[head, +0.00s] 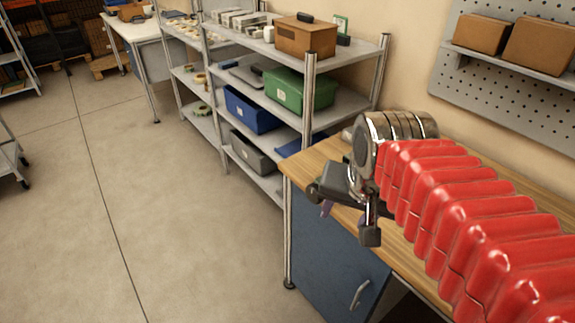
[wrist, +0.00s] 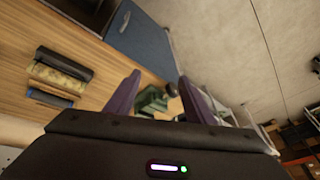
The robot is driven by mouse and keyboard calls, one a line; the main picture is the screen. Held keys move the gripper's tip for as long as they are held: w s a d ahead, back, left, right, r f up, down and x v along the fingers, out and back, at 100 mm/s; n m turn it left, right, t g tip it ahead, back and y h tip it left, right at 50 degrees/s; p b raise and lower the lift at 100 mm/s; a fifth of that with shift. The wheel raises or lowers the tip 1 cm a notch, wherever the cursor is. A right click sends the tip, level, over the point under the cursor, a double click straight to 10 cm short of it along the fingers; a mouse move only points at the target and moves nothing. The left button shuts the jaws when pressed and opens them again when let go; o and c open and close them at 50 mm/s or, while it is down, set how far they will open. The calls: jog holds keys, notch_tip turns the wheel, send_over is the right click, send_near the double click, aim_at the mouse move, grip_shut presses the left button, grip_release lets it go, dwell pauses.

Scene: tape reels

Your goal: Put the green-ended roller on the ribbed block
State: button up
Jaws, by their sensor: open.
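My gripper (wrist: 160,80) shows in the wrist view as two purple fingers spread apart, with nothing held between them. In the head view my gripper (head: 327,208) is at the left end of the wooden bench, with a purple fingertip showing. In the wrist view a dark cylinder (wrist: 65,62), an olive patterned piece (wrist: 56,77) and a dark bluish piece (wrist: 50,98) lie side by side on the bench, left of the fingers and apart from them. I cannot tell which is the green-ended roller or the ribbed block. My red arm covers much of the bench in the head view.
The wooden bench (head: 318,160) has a blue cabinet (head: 325,255) below. A metal shelf unit beyond it holds a green bin (head: 300,92), a blue bin (head: 250,110) and a brown box (head: 305,38). A perforated wall panel (head: 480,88) hangs at right.

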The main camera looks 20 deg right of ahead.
jog(key=s+a+f+n+t, duration=0.1)
jog(key=s+a+n, duration=0.2)
jog(key=a+n, duration=0.2)
jog(key=shift+a+f+n+y, duration=0.3)
jog(key=shift+a+n+y, duration=0.1)
jog(key=shift+n, duration=0.3)
